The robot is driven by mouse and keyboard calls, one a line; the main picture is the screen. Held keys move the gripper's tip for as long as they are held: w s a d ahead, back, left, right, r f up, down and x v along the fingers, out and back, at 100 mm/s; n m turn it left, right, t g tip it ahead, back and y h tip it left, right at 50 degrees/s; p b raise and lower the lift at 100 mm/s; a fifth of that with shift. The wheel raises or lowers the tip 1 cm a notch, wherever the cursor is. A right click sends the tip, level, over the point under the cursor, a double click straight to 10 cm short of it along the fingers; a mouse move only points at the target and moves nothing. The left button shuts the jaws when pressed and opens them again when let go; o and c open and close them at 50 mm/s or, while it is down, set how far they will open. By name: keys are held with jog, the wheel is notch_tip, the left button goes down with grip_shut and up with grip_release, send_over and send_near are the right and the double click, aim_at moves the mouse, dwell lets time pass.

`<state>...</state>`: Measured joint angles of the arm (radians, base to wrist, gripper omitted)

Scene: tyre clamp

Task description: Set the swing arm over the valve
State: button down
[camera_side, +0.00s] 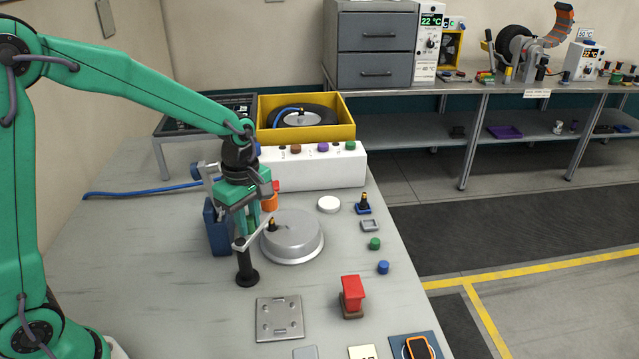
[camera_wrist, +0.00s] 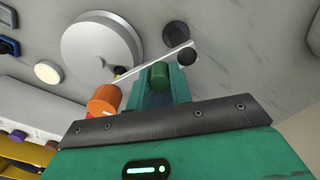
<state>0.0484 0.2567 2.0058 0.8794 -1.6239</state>
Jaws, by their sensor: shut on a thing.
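The swing arm (camera_side: 254,230) is a thin pale bar on a black post (camera_side: 246,268); it also shows in the wrist view (camera_wrist: 155,62). Its free end reaches over the edge of a round grey metal disc (camera_side: 291,238), close to an orange cylinder (camera_wrist: 104,98). The valve (camera_side: 272,224) is a small dark and orange stub on the disc's left part, partly hidden in the wrist view. The orange cylinder appears just above it in the side view; exact alignment cannot be told.
A white box with coloured knobs (camera_side: 315,165) and a yellow bin (camera_side: 306,119) stand behind. A blue block (camera_side: 218,228) is close left of my gripper. A red block (camera_side: 352,292) and a metal plate (camera_side: 279,318) lie in front. Small parts line the right edge.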

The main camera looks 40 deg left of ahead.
aim_at(248, 219)
dwell(0.3)
jog(key=c, duration=1.3)
grip_release()
jog(key=shift+o, duration=0.2)
jog(key=shift+r, duration=0.15)
jog(key=shift+r, duration=3.8)
